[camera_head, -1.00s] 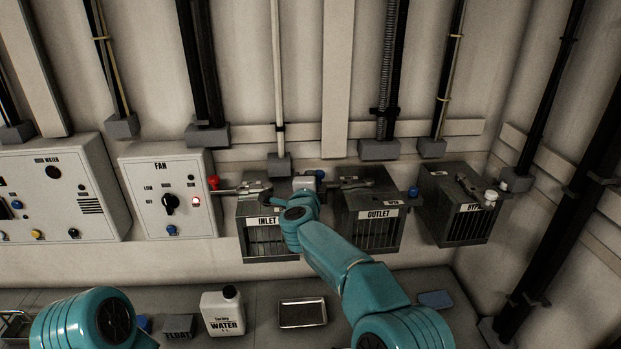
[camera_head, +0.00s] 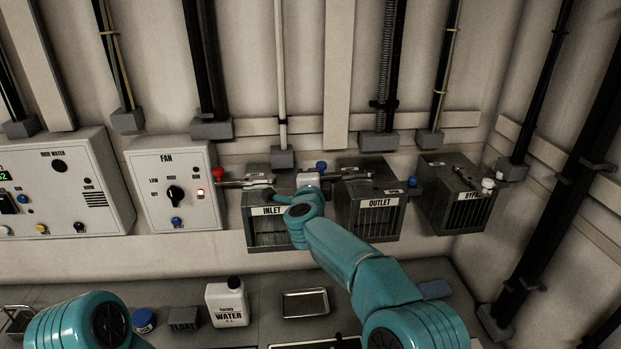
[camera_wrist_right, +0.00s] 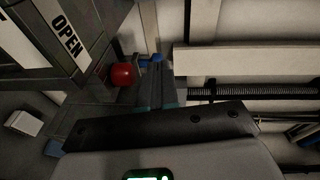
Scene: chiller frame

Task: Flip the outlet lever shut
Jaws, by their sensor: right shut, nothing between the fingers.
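The grey outlet box (camera_head: 377,218) is on the wall, right of the inlet box (camera_head: 262,233). A dark lever (camera_head: 352,173) lies across the outlet box's top. A blue knob (camera_head: 321,166) shows near its left end. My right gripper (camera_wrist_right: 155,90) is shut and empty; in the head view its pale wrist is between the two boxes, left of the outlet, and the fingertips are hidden. The wrist view shows a red knob (camera_wrist_right: 122,75) and an OPEN label (camera_wrist_right: 66,33) beside the fingers. Contact with a lever cannot be told. My left gripper is out of view.
The fan panel (camera_head: 172,185) and a red knob (camera_head: 218,172) are to the left. The bypass box (camera_head: 458,207) is to the right. A white water jug (camera_head: 227,302) and a metal tray (camera_head: 305,302) stand on the bench below. Pipes run up the wall.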

